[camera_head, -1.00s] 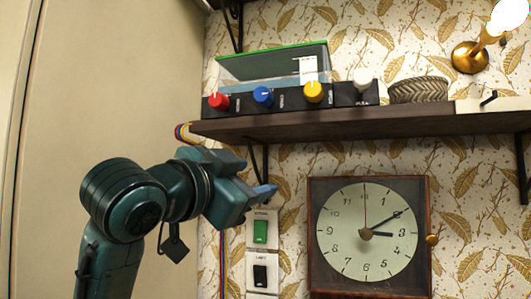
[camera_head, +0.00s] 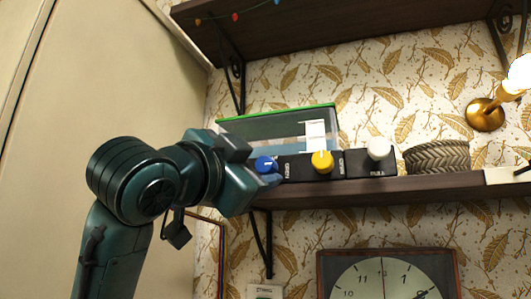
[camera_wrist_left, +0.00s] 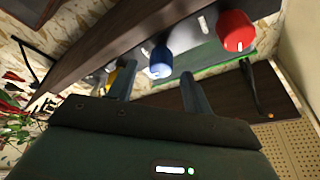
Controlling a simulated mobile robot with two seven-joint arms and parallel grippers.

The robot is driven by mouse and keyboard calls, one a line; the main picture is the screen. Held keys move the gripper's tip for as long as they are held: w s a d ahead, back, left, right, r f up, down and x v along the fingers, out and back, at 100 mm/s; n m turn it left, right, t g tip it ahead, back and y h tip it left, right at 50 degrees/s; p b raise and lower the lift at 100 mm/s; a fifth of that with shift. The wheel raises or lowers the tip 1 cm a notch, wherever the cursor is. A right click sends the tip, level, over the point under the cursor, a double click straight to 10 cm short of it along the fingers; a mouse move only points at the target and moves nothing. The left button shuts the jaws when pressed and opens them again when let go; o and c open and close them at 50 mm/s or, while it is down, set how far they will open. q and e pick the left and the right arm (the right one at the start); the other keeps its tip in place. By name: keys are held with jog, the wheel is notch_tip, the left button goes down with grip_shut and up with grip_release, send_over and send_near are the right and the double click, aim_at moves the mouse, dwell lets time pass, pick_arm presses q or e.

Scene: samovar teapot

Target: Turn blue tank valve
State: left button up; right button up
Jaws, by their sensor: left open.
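The blue valve knob (camera_head: 266,165) sits on the front of a dark panel on the shelf, just past my left gripper's fingertips in the head view. In the left wrist view the blue knob (camera_wrist_left: 161,62) shows ahead, between the lines of the two fingers. My left gripper (camera_head: 268,181) is open and empty; in the left wrist view its fingers (camera_wrist_left: 158,85) stand apart, short of the knob. Whether a finger touches the knob cannot be told. The red knob (camera_wrist_left: 236,30) shows in the left wrist view; my gripper hides it in the head view. My right gripper is out of view.
A yellow knob (camera_head: 322,162) and a white knob (camera_head: 379,148) are to the right on the same shelf (camera_head: 400,190). A woven basket (camera_head: 438,157) stands beyond them. A clear tank with a green rim (camera_head: 280,125) is behind the knobs. A clock (camera_head: 385,278) hangs below.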

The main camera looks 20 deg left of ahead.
aim_at(263, 166)
pick_arm(q)
jog(key=p+x, duration=0.1)
jog(key=x, duration=0.2)
jog(key=shift+w+r, duration=0.1)
jog(key=shift+w, duration=0.2)
jog(key=shift+c, duration=0.5)
jog(key=c, duration=0.9)
jog(key=shift+o, duration=0.2)
